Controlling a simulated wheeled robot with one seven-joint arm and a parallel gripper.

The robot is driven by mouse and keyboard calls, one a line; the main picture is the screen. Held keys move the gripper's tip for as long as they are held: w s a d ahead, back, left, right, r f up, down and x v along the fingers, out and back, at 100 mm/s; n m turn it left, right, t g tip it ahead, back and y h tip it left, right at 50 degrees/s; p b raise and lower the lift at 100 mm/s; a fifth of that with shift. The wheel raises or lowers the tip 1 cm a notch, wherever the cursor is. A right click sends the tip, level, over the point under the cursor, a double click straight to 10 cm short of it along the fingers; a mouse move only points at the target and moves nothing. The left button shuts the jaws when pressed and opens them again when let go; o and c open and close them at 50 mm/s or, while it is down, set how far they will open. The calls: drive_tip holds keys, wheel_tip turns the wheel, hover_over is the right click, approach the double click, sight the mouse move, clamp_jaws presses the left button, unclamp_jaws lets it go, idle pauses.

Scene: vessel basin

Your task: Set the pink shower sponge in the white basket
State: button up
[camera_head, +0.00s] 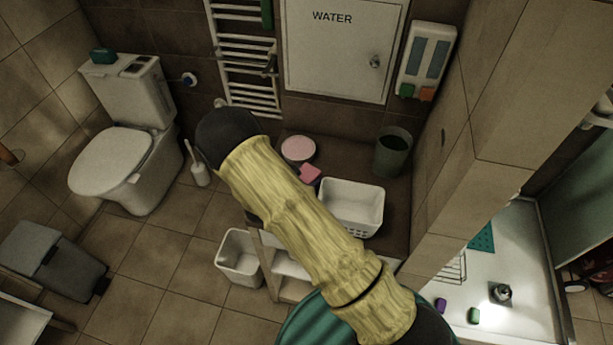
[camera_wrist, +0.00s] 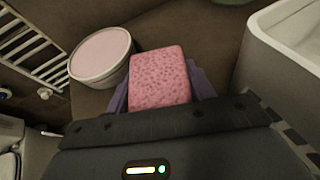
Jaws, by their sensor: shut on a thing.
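The pink shower sponge (camera_wrist: 160,78) is a speckled block in the wrist view, between the purple-grey fingers of my gripper (camera_wrist: 160,90). My gripper is shut on it. The sponge also shows in the head view (camera_head: 310,173), beside my arm, which hides the gripper there. The white basket (camera_head: 352,202) stands on the brown surface to the right of the sponge and looks empty. Its rim and wall show at the right of the wrist view (camera_wrist: 262,72). The sponge is outside the basket, to its left; its exact height above the surface is hard to tell.
A round tub with a pink top (camera_head: 298,149) stands just behind the sponge. A dark green bin (camera_head: 393,152) stands behind the basket on the right. A white bin (camera_head: 238,258) is on the floor at front left. A tiled wall edge (camera_head: 452,215) rises at the right.

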drive_tip(key=shift+f, duration=0.2)
drive_tip(key=o, duration=0.9)
drive_tip(key=shift+r, duration=0.1)
drive_tip(key=shift+r, duration=0.15)
drive_tip(key=b+v, duration=0.2)
drive_tip(key=v, duration=1)
